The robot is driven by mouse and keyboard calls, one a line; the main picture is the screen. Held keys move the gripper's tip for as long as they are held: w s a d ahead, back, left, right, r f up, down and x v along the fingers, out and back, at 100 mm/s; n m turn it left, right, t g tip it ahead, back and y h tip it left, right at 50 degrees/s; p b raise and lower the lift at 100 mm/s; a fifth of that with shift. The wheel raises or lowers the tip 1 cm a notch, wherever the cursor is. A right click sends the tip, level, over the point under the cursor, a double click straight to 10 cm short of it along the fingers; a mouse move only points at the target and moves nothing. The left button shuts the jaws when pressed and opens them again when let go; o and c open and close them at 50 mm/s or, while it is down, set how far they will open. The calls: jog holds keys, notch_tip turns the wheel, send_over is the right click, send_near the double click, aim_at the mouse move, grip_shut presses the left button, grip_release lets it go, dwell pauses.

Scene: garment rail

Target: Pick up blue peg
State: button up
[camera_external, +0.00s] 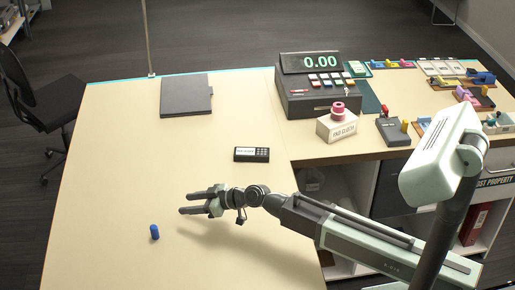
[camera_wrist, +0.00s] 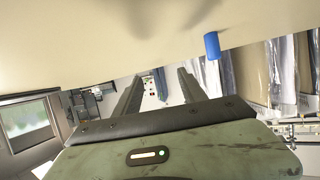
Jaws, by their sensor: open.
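A small blue peg (camera_external: 154,232) stands upright on the pale table, near its front left part. It also shows in the wrist view (camera_wrist: 212,46), right of the gripper's fingers. My gripper (camera_external: 182,203) is open and empty. It is above the table, to the right of the peg and farther back in the outside view. Its two dark fingers also show in the wrist view (camera_wrist: 158,88), apart from each other with nothing between them. The peg is not touched by the gripper.
The pale table (camera_external: 110,170) is clear around the peg. A black handheld device (camera_external: 252,155) lies behind my gripper, and a dark folder (camera_external: 186,95) lies farther back.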

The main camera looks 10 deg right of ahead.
jog(key=n+g, duration=0.2)
send_near(154, 231)
jog(key=a+f, duration=0.1)
jog(key=w+a+f, duration=0.1)
jog(key=shift+a+f+y+b, duration=0.1)
jog(key=shift+f+y+b, duration=0.2)
jog(key=shift+f, duration=0.05)
jog(key=shift+m, duration=0.3)
jog(key=shift+w+b+x, duration=0.2)
jog(key=shift+b+x, duration=0.55)
jog(key=shift+x, duration=1.25)
jog(key=shift+w+b+x, duration=0.2)
jog(key=shift+b+x, duration=0.5)
jog(key=shift+x, duration=1.25)
jog(key=shift+d+r, duration=0.1)
jog(key=shift+d, duration=0.15)
jog(key=shift+c, duration=0.9)
grip_shut()
